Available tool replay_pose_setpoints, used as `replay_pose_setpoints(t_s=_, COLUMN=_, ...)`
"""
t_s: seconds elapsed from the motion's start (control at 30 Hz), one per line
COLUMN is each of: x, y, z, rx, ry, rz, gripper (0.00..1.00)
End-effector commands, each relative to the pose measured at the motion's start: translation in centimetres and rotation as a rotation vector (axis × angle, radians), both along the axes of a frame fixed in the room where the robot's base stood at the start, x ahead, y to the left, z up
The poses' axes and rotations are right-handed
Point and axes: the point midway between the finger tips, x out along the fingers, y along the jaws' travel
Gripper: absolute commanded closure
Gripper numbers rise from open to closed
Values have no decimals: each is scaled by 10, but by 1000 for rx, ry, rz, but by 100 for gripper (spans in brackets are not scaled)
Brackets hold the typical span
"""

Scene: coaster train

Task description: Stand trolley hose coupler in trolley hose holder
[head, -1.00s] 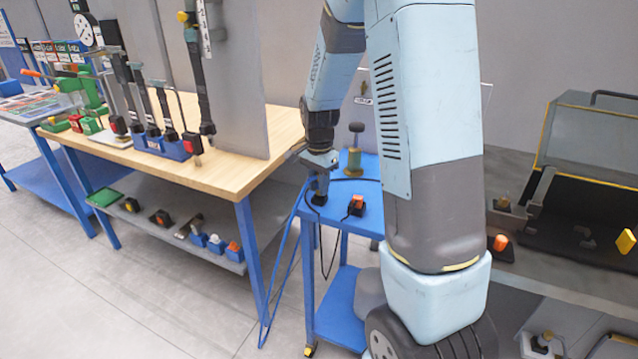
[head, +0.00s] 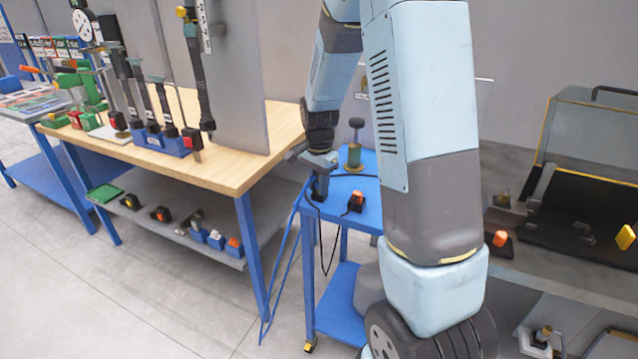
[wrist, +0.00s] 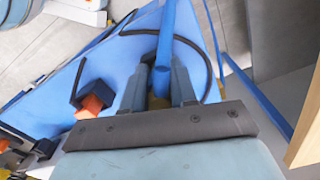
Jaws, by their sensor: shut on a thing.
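My gripper (head: 319,190) points down at the near left corner of the small blue trolley (head: 368,213). In the wrist view my two grey fingers (wrist: 160,82) are closed around a narrow part with a yellowish end, which I take for the hose coupler (wrist: 158,102). Most of it is hidden by the fingers and the mount. A blue bar passes between the fingertips. A black hose (wrist: 207,50) curves across the trolley top beside the fingers. I cannot pick out the hose holder for certain; it may be hidden behind my gripper.
On the trolley stand a black block with an orange top (head: 356,201) and a green-brass post with a dark knob (head: 355,150). A wooden workbench (head: 230,170) stands close on the left. A grey bench with a clear-lidded machine (head: 590,140) is on the right.

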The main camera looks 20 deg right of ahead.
Motion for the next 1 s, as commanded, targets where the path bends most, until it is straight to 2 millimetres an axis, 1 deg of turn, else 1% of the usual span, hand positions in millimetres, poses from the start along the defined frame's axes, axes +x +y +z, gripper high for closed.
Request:
replay_pose_setpoints(t_s=0.37, x=0, y=0, z=2, rx=0, ry=-1, rz=0, gripper=100)
replay_pose_setpoints(t_s=1.0, x=0, y=0, z=23, rx=0, ry=-1, rz=0, gripper=100)
